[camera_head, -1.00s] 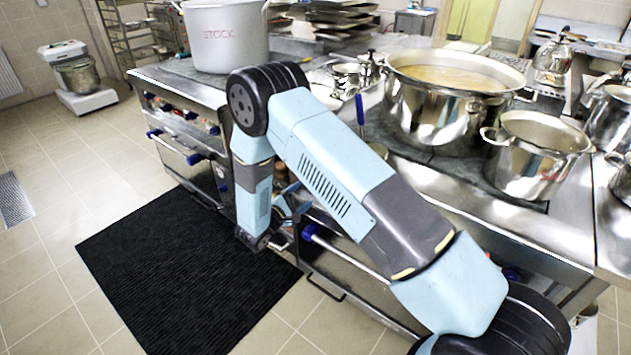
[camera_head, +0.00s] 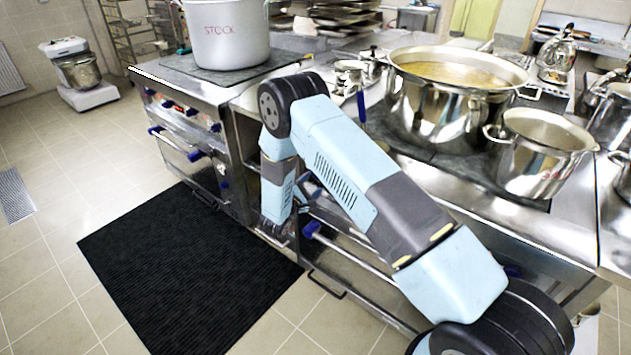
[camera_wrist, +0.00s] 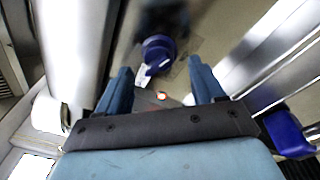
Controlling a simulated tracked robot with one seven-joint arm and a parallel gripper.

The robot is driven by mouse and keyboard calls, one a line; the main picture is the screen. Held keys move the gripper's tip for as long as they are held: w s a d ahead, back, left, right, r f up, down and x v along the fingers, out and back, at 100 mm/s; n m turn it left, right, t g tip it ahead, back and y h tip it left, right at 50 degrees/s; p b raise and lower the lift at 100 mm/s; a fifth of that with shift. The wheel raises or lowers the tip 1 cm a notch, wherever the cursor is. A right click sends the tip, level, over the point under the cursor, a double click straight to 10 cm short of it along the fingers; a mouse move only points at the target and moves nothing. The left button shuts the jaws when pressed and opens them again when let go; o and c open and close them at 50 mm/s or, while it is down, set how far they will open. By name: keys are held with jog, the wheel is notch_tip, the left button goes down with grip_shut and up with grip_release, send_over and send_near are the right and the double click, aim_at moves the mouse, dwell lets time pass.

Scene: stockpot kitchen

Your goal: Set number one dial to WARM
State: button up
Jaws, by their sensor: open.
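A blue dial (camera_wrist: 159,50) with a white mark on its face shows in the wrist view, just beyond and between my fingertips. It sits on a blurred metal panel, and I cannot read its number or setting. My gripper (camera_wrist: 161,82) is open, with one blue finger on each side and nothing between them. The dial appears apart from both fingers. A small round light-coloured spot lies nearer to the palm. In the head view my arm hangs down in front of the range, and its own links hide the fingertips and this dial.
The left range has a front with several small knobs (camera_head: 191,112) and a blue-ended oven handle (camera_head: 175,144). A STOCK pot (camera_head: 228,45) stands on top of it. A large soup pot (camera_head: 444,105) and a smaller pot (camera_head: 538,160) stand right. A black mat (camera_head: 190,270) covers clear floor.

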aim_at(316, 179)
jog(key=shift+x, duration=1.65)
jog(key=shift+c, duration=0.3)
jog(key=c, duration=1)
jog(key=shift+n, duration=0.4)
jog(key=n, duration=0.4)
jog(key=shift+n+g, duration=0.3)
jog(key=n, duration=0.4)
jog(key=shift+r+n+g, duration=0.1)
jog(key=shift+n+g, duration=0.2)
jog(key=shift+g, duration=0.1)
